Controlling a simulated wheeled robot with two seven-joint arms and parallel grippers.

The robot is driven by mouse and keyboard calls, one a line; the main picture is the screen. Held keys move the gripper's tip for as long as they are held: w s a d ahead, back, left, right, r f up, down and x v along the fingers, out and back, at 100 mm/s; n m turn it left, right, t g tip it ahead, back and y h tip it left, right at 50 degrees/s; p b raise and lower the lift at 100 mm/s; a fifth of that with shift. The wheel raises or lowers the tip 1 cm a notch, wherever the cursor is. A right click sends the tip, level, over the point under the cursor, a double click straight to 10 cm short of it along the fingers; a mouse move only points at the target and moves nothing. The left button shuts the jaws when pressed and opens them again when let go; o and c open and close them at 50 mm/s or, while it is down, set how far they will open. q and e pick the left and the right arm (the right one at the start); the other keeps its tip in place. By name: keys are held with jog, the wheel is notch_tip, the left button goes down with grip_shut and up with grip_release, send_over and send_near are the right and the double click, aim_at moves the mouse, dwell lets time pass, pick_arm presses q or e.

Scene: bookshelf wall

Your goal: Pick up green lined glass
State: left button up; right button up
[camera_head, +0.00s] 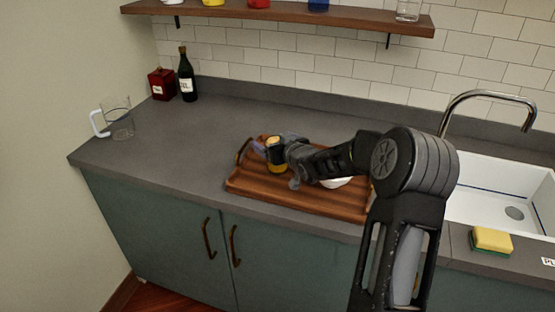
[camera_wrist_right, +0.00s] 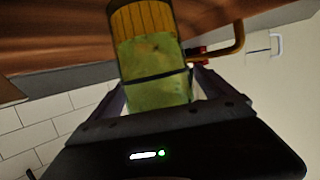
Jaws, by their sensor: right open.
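The green lined glass (camera_wrist_right: 155,75) shows in the wrist view as a green body with a dark line across it and a yellow ribbed end. In the head view it is a small yellow and dark shape (camera_head: 277,167) at the left of the wooden tray (camera_head: 245,186), partly hidden by my gripper. My right gripper (camera_head: 271,149) is open at the glass. In the wrist view its fingers (camera_wrist_right: 160,92) stand on both sides of the green body. I cannot tell whether they touch it. My left gripper is not in view.
A white bowl (camera_head: 336,183) is partly hidden behind my right arm on the tray. A clear mug (camera_head: 121,124), a red box (camera_head: 162,84) and a dark bottle (camera_head: 187,77) stand at the left. The sink (camera_head: 500,190) and a sponge (camera_head: 492,241) are at right. A shelf (camera_head: 290,13) hangs above.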

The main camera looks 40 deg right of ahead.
dwell(0.4)
grip_shut()
dwell(0.9)
jog(key=shift+r, duration=0.15)
notch_tip(320, 180, up, 10)
jog(key=shift+p, duration=0.3)
dwell(0.6)
